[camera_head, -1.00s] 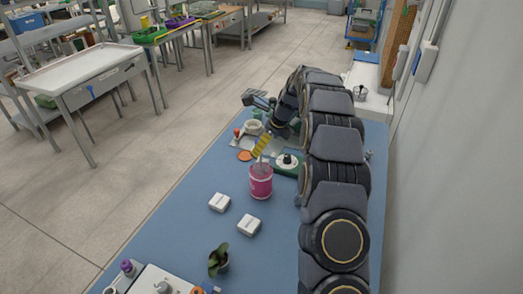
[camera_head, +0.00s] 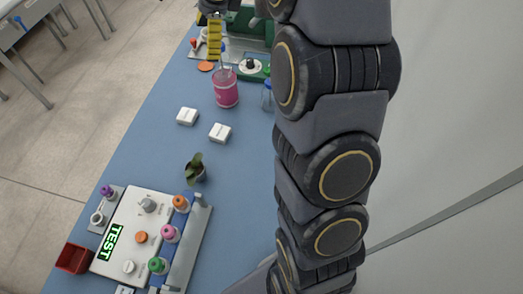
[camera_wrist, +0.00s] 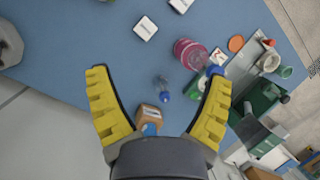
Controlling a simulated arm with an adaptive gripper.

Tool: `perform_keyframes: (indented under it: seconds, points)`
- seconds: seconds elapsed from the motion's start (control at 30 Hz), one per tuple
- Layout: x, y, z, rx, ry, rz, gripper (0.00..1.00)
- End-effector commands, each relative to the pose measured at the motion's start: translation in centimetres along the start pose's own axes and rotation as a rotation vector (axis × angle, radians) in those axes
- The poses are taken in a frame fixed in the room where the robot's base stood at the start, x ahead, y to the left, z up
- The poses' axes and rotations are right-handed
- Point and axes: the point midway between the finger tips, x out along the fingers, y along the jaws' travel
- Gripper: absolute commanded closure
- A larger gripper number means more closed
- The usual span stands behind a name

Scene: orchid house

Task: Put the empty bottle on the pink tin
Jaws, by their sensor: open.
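The pink tin (camera_head: 226,90) stands on the blue table; it also shows in the wrist view (camera_wrist: 188,54). Something clear shows at its top. A clear, empty-looking bottle with a blue cap (camera_head: 267,98) stands beside the tin, partly hidden by my arm. In the wrist view, the clear bottle (camera_wrist: 162,83) lies in sight between my fingers, apart from both. My gripper (camera_wrist: 160,76) is open and empty, with both yellow fingers spread wide. In the head view only part of it shows, at the top edge. Another blue cap shows beside the tin in the wrist view.
A brown box (camera_wrist: 148,114) shows between the finger bases. A green device (camera_wrist: 259,101) is near the tin. A white TEST panel (camera_head: 140,235) fills the near end.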

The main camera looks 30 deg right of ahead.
Motion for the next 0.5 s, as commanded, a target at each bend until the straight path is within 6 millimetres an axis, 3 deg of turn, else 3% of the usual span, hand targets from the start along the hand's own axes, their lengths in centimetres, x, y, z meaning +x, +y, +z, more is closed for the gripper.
perform_keyframes:
  seconds: [0.03, 0.1, 0.2, 0.33, 0.5]
  points:
    - [-0.9, 2.8, 1.5, -0.151, 0.013, 0.027, 0.19]
    - [-1.5, 6.5, 2.9, -0.358, 0.027, 0.072, 0.19]
    - [-2.3, 11.9, 3.9, -0.65, 0.045, 0.14, 0.19]
    - [-2.9, 19.1, 4.1, -1.018, 0.055, 0.235, 0.19]
    - [-3.1, 27.3, 2.5, -1.434, 0.042, 0.362, 0.19]
